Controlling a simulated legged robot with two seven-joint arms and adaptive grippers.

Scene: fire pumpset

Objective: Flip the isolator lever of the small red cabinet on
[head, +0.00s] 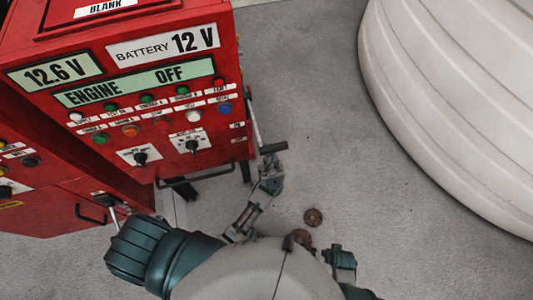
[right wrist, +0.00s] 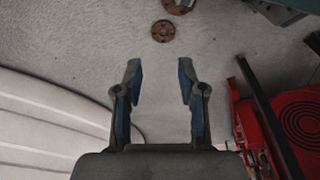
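A red cabinet (head: 200,95) with "ENGINE OFF" and "BATTERY 12 V" panels fills the upper left of the head view. My right gripper (right wrist: 159,68) is open and empty in the right wrist view.
A large ribbed white tank (head: 460,90) stands at right and also shows in the right wrist view (right wrist: 50,125). Rusty discs (head: 313,217) lie on the grey floor. A black bar (right wrist: 268,115) and red equipment (right wrist: 295,125) are right of my right gripper.

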